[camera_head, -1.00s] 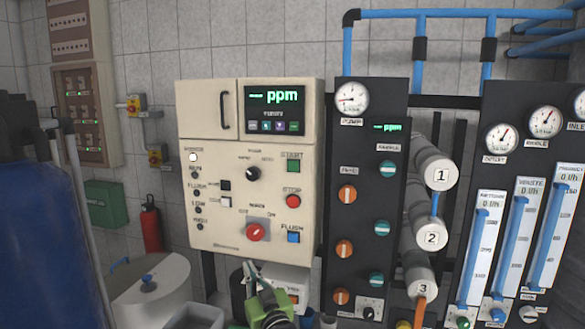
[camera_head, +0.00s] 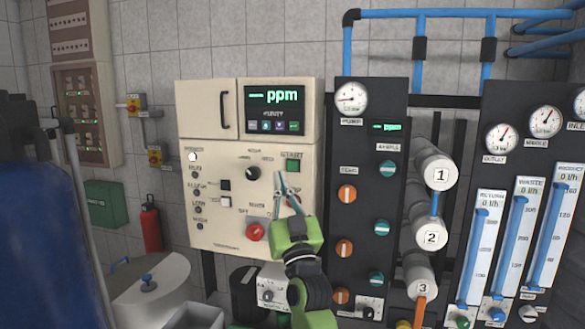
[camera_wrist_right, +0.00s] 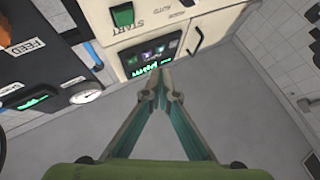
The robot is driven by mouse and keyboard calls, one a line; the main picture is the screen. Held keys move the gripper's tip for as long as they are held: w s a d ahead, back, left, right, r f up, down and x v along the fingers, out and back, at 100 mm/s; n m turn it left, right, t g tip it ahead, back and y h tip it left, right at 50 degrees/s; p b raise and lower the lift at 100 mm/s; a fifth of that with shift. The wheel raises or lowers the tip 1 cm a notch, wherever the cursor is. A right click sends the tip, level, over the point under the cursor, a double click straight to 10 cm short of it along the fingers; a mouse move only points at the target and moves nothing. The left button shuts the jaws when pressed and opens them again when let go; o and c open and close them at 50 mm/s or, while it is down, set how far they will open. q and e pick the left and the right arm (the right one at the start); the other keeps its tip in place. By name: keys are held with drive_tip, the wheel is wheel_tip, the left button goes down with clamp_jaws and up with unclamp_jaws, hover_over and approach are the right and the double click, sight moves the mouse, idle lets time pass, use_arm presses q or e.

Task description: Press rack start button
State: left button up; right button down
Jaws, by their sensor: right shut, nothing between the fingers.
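The green square start button (camera_head: 292,166) is on the upper right of the cream control box (camera_head: 215,240), under the label START. It also shows in the right wrist view (camera_wrist_right: 122,15), up and left of the fingertips. My right gripper (camera_head: 279,176) is shut and empty, its fingertips in front of the box just left of and slightly below the button in the head view. In the right wrist view the fingertips (camera_wrist_right: 161,78) meet in a point. I cannot tell whether they touch the panel. My left gripper is not in view.
The red stop button (camera_head: 295,201) is partly behind my right gripper, and the red rotary switch (camera_head: 255,232) is lower left. A black dial (camera_head: 252,173) is left of the fingertips. The black rack panel (camera_head: 365,200) with gauges and valves stands at right.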

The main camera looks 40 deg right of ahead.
sight(289, 161)
drive_tip(key=shift+w+d+b, duration=0.9)
drive_tip(key=shift+w+d, duration=0.55)
drive_tip(key=shift+d, duration=0.2)
drive_tip(key=shift+w+d+b, duration=0.85)
drive_tip(key=shift+w+d, duration=0.55)
drive_tip(key=shift+d, duration=0.25)
drive_tip(key=shift+d, duration=0.1)
drive_tip(key=shift+w+d, duration=0.2)
drive_tip(key=shift+w, duration=0.05)
drive_tip(key=shift+w+d, duration=0.3)
drive_tip(key=shift+d, duration=0.05)
drive_tip(key=shift+s+a, duration=0.6)
drive_tip(key=shift+a, duration=0.05)
drive_tip(key=shift+p, duration=0.3)
